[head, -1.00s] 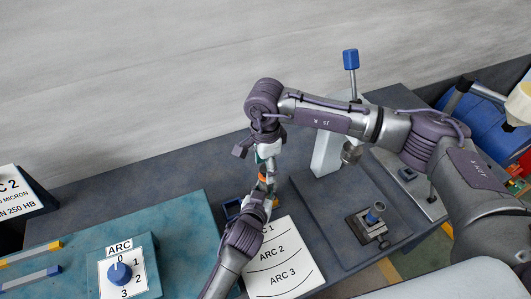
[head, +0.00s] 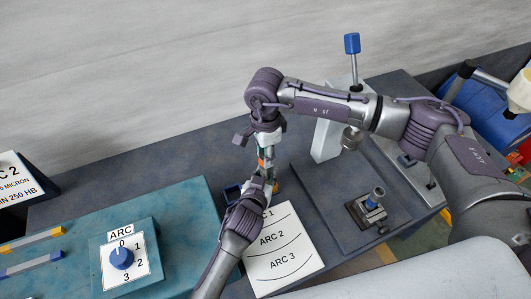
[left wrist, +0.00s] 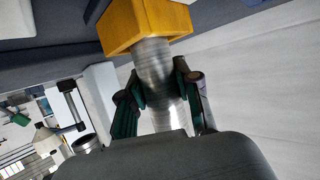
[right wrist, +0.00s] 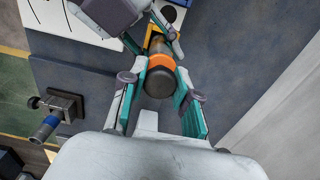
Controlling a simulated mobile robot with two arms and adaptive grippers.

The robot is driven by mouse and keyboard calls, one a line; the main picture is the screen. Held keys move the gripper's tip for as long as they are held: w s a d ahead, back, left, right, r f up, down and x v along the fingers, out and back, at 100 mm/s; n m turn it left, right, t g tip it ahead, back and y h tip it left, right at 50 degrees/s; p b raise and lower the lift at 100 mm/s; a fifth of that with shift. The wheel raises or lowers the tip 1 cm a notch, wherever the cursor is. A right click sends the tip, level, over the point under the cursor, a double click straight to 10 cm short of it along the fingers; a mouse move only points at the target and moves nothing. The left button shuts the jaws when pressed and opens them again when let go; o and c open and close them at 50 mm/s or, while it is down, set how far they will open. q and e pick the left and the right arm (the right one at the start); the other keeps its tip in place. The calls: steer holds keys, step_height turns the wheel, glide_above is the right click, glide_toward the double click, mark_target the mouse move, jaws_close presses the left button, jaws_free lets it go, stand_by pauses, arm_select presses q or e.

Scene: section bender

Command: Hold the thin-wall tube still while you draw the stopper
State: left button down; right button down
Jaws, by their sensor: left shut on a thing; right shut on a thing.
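The thin-wall tube (left wrist: 155,75) is a shiny metal cylinder between my left gripper's fingers (left wrist: 157,88) in the left wrist view. One end meets a yellow block (left wrist: 145,25). In the head view my left gripper (head: 264,180) is low on the tube, mostly covering it. The stopper (right wrist: 158,84) is a dark, rounded cap with an orange band (right wrist: 158,62) beside it. My right gripper (right wrist: 161,78) is shut on the stopper from above; in the head view it shows (head: 267,145) just above the left one. Whether the stopper has shifted in the tube is hidden.
A white ARC sheet (head: 280,262) lies right of the left gripper. A blue dial (head: 122,257) sits on the teal panel at left. A small clamp with a blue-topped post (head: 372,205) and a blue-knobbed lever (head: 352,43) stand at right. The rear bench is clear.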

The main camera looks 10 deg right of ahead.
steer(key=shift+r, duration=0.2)
stand_by(0.6)
steer(key=shift+r, duration=0.95)
steer(key=shift+r, duration=2)
arm_select(q)
steer(key=c, duration=0.7)
jaws_free()
steer(key=v, duration=0.7)
steer(key=shift+s+a, duration=0.1)
steer(key=shift+s, duration=0.1)
